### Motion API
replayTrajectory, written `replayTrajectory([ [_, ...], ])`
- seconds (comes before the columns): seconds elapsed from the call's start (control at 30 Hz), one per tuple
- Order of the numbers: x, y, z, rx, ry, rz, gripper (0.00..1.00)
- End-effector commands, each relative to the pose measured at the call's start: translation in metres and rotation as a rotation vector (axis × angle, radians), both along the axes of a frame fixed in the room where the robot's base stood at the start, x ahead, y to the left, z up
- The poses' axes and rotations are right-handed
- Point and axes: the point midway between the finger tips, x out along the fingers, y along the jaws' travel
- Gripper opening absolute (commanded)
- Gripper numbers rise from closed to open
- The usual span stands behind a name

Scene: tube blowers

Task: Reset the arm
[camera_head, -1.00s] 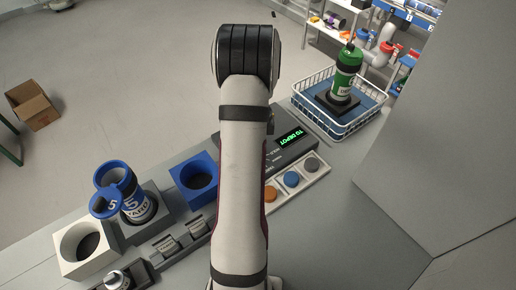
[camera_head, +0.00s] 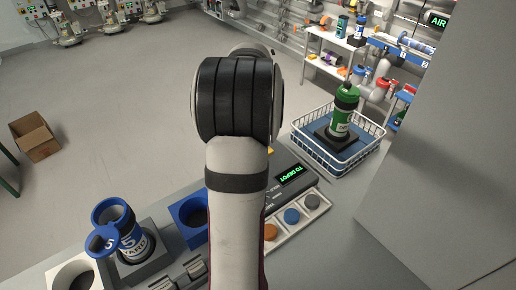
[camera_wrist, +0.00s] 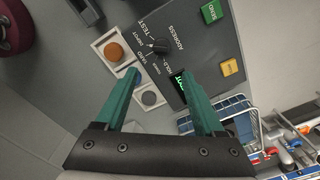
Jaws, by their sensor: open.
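My gripper (camera_wrist: 154,92) shows in the wrist view with two green fingers spread apart and nothing between them. It hangs above the control panel (camera_wrist: 190,30), which has a knob (camera_wrist: 157,46), a green SEND button (camera_wrist: 211,12) and a yellow button (camera_wrist: 230,67). In the head view my arm stands in the middle and hides the gripper and part of the panel. The panel's display (camera_head: 291,175) reads TO DEPOT in green.
A green canister (camera_head: 342,113) stands upright in a white wire basket (camera_head: 358,158) at right. A blue canister (camera_head: 128,236) marked 5 stands in a grey holder at left, beside a blue ring socket (camera_head: 190,218). A grey wall (camera_head: 450,150) rises at right. A cardboard box (camera_head: 35,137) lies on the floor.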

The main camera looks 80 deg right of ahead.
Motion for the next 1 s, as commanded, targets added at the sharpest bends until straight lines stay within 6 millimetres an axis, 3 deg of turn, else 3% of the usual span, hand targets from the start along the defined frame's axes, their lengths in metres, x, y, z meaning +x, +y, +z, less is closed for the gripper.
replayTrajectory([
  [0.2, 0.0, 0.0, 0.026, -0.001, 0.001, 0.001, 0.71],
  [0.6, 0.0, 0.0, 0.027, 0.0, 0.0, 0.001, 0.71],
  [0.7, 0.017, 0.009, 0.031, 0.001, -0.004, 0.068, 0.71],
  [0.77, 0.049, 0.03, 0.038, 0.001, -0.013, 0.202, 0.71],
  [0.83, 0.098, 0.074, 0.049, 0.005, -0.027, 0.452, 0.71],
  [0.9, 0.141, 0.136, 0.059, 0.011, -0.047, 0.759, 0.71],
  [0.97, 0.164, 0.196, 0.064, 0.018, -0.064, 1.037, 0.71],
  [1.0, 0.172, 0.236, 0.066, 0.025, -0.078, 1.222, 0.71],
])
